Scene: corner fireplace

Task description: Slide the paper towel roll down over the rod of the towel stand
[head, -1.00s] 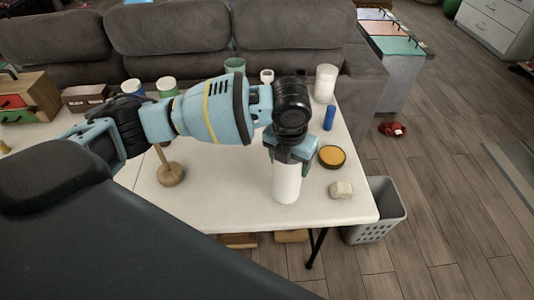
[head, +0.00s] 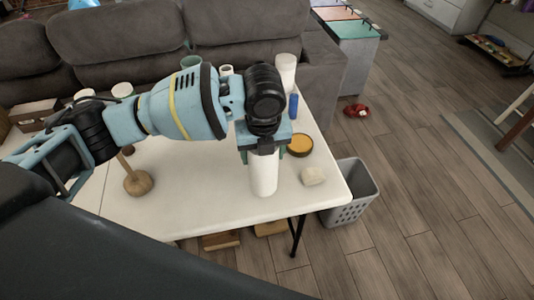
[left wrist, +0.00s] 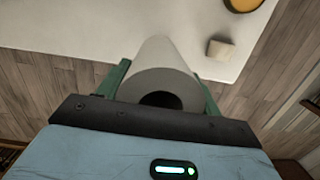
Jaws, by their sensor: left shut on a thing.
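The white paper towel roll (head: 264,175) is upright near the right front part of the white table. My left gripper (head: 263,150) is shut on its upper part from above. In the left wrist view the roll (left wrist: 158,88) sits between the green fingers (left wrist: 160,100), with its dark centre hole facing the camera. I cannot tell whether its lower end touches the table. The towel stand, with a round wooden base (head: 138,183) and a thin rod, stands on the table well left of the roll. My left arm hides the rod's upper part. My right gripper is out of view.
A round dish with a yellow-orange top (head: 300,145), a pale block (head: 313,176), a blue cylinder (head: 293,106) and a white cylinder (head: 286,72) are on the table's right side. A grey basket (head: 352,192) stands on the floor. The table (head: 200,200) is clear between stand and roll.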

